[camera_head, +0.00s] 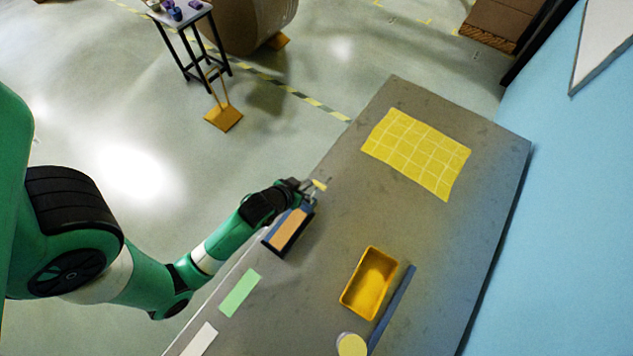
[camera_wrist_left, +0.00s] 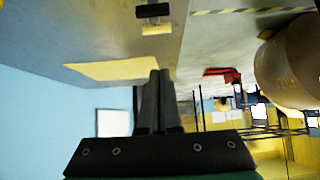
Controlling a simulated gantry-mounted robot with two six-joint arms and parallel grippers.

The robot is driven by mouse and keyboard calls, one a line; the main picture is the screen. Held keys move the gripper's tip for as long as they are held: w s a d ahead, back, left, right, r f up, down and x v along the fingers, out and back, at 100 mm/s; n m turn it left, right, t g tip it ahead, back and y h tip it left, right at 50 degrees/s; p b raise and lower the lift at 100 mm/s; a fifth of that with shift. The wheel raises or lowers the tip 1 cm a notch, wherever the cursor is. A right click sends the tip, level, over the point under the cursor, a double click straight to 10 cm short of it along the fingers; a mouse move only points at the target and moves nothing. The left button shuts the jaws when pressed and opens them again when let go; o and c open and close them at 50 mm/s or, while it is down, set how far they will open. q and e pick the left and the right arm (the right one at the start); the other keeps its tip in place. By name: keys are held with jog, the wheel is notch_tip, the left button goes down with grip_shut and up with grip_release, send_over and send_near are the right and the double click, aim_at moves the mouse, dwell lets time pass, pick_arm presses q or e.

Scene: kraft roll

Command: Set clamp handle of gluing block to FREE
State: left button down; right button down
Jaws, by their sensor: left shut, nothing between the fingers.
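The gluing block (camera_head: 288,230), a dark blue body with an orange-tan top, sits at the table's left edge in the head view. A small pale yellow piece (camera_head: 320,185) shows just past its upper end, close to my left gripper (camera_head: 309,189). I cannot tell the clamp handle or its setting there. In the left wrist view, my left gripper (camera_wrist_left: 160,74) has its fingers together with nothing between them. A black bar (camera_wrist_left: 152,10) and a pale yellow patch (camera_wrist_left: 156,29) lie beyond the fingertips, apart from them. My right gripper is out of view.
On the grey table (camera_head: 345,215) are a yellow gridded mat (camera_head: 417,152), a yellow tray (camera_head: 369,283), a blue bar (camera_head: 391,310), a pale yellow round thing (camera_head: 351,345) and a green patch (camera_head: 240,292). The table is clear between block and mat.

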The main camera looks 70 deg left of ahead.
pick_arm(q)
jog(key=b, duration=0.2)
send_over(316, 189)
jog(key=f, duration=0.4)
jog(key=shift+s+d+f, duration=0.1)
jog(key=shift+s+f, duration=0.05)
jog(key=shift+s, duration=0.05)
jog(key=f, duration=0.4)
jog(key=shift+w+b, duration=0.2)
jog(key=shift+b, duration=0.15)
